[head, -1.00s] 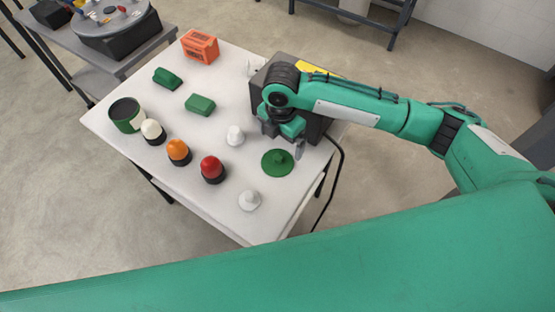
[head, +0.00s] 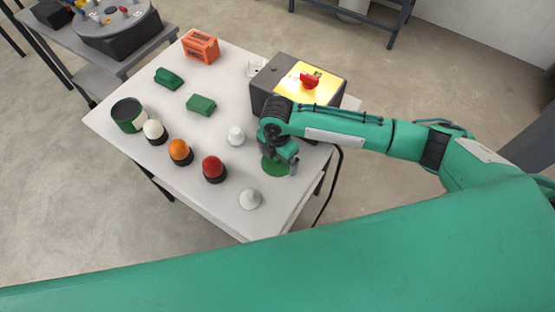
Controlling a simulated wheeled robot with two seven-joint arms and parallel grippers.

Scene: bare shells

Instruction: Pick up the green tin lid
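The green tin lid (head: 272,170), a flat round disc, lies on the white table near its right front edge. My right gripper (head: 280,162) is directly over it, pointing down, and covers the lid's knob and part of the disc. Its two fingers stand apart, one on each side of where the knob is. I cannot tell whether they touch the lid. The open green tin (head: 127,115) with a pale label stands at the table's left edge. My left gripper is out of view.
White cone-like pieces (head: 236,136) (head: 250,199) stand near the lid. A red-domed piece (head: 214,169), an orange one (head: 180,152) and a white one (head: 155,131) line the front. Behind the gripper is a dark box (head: 318,88) with a yellow top and red knob.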

